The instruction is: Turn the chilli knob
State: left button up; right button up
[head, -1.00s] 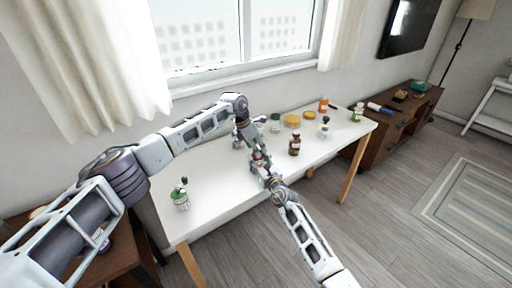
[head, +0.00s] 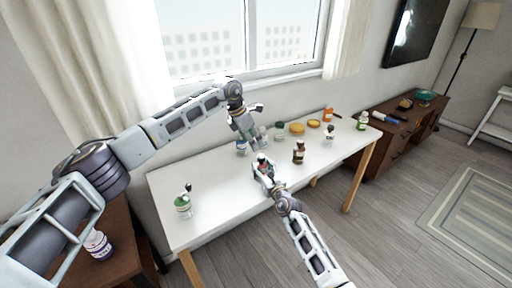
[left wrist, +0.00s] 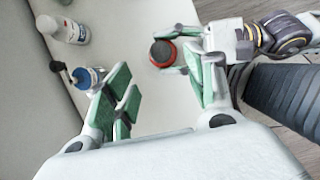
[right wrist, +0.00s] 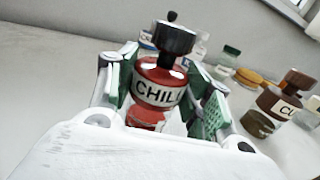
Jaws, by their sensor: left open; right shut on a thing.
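The left wrist view shows the knob's round dark top with a red rim (left wrist: 162,53) from above. My left gripper (head: 246,128) is open and empty above and behind the jar, apart from the knob.
A blue jar with a crank (left wrist: 88,77) and a white bottle (left wrist: 70,31) stand near the left gripper. A brown bottle (head: 299,153) and yellow lids (head: 297,128) are to the right. A green jar (head: 183,207) stands at the table's left. The table's (head: 215,185) middle front is clear.

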pick_arm(q)
jog(key=shift+v, duration=1.4)
